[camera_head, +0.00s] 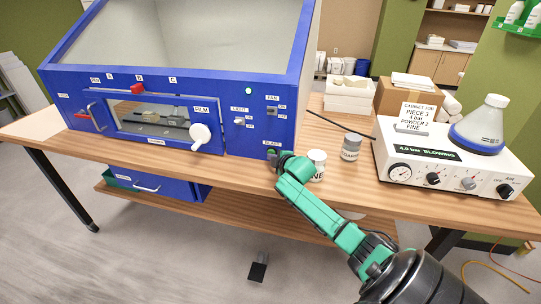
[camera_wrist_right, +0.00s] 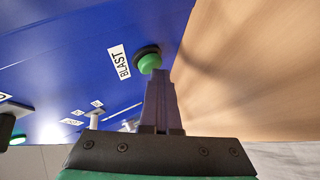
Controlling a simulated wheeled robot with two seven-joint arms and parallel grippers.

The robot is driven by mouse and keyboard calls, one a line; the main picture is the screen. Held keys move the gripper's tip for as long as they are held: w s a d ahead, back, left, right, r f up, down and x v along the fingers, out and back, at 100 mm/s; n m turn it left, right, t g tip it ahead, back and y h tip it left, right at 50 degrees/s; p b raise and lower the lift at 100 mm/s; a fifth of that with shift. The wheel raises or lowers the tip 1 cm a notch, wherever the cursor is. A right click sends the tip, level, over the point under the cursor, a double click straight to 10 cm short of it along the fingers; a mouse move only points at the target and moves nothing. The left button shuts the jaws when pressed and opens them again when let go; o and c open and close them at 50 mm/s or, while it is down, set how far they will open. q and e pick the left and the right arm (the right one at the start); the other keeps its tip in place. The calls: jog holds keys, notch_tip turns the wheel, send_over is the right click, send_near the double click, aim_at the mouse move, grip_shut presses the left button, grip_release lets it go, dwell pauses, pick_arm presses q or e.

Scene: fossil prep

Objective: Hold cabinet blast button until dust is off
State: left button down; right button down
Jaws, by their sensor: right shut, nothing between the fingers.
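The blue cabinet (camera_head: 180,80) has a window (camera_head: 165,122) low in its front, with a fossil piece dimly visible inside; I cannot tell how much dust is on it. The green BLAST button (camera_head: 271,152) is at the lower right of the front, and it also shows in the right wrist view (camera_wrist_right: 149,62). My right gripper (camera_head: 279,158) is shut and empty, its fingertips (camera_wrist_right: 158,76) at the button and apparently touching it. The white blaster unit (camera_head: 440,170) shows "4.0 bar BLOWING" on its display (camera_head: 424,154). My left gripper is out of view.
Two jars, one white (camera_head: 316,165) and one grey (camera_head: 351,147), stand on the wooden bench (camera_head: 350,180) right of my right gripper. A job card (camera_head: 415,117) stands on the blaster unit beside a flask (camera_head: 482,125). LIGHT (camera_head: 239,121) and FAN (camera_head: 269,111) switches are above the button.

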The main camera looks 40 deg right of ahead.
jog(key=shift+s+a+p, duration=0.35)
jog(key=shift+a+p, duration=0.05)
jog(key=shift+p, duration=0.2)
jog(key=shift+s+a, duration=0.1)
jog(key=shift+a, duration=0.1)
jog(key=shift+s, duration=0.1)
jog(key=shift+a, duration=0.1)
